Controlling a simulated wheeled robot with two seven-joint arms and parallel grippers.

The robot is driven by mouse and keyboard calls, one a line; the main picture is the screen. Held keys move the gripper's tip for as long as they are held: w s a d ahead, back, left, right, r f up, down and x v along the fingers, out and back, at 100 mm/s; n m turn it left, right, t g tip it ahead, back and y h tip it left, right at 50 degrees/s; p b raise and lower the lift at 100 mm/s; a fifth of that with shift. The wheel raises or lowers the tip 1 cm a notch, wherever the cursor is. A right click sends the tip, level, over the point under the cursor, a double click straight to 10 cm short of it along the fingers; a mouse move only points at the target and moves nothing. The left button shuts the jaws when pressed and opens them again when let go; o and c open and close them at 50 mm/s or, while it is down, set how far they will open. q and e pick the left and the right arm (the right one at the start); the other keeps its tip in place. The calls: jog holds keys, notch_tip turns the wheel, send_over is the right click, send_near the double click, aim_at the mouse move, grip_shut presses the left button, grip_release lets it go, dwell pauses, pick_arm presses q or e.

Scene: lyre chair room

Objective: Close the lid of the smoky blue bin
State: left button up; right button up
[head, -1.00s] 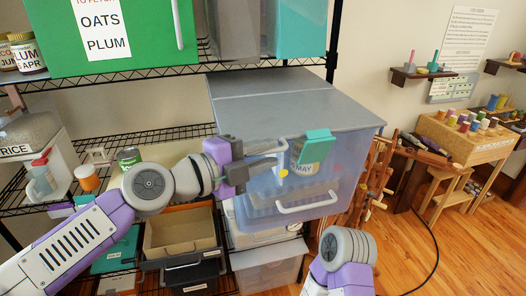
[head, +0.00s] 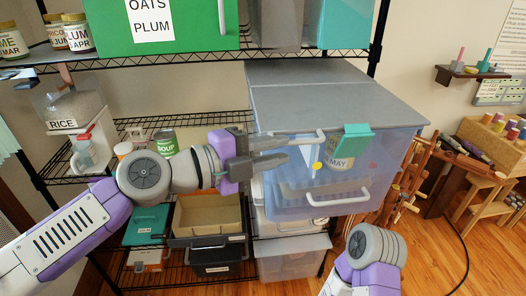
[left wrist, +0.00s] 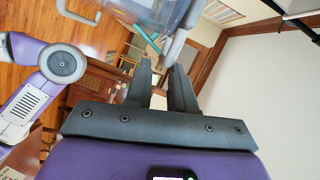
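The smoky blue bin (head: 290,190) is see-through and stands on the wire rack, with a white pull handle low on its front. Its grey lid (head: 330,95) lies across the top, looking nearly flat; I cannot tell whether a gap is left under its front edge. My right gripper is out of view.
A soup can (head: 166,142) stands on the shelf behind my arm. Wooden racks (head: 415,175) are close on the right.

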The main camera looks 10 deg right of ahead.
pick_arm(q)
jog(key=shift+v, duration=1.05)
jog(key=shift+d, duration=0.2)
jog(key=shift+x, duration=3.6)
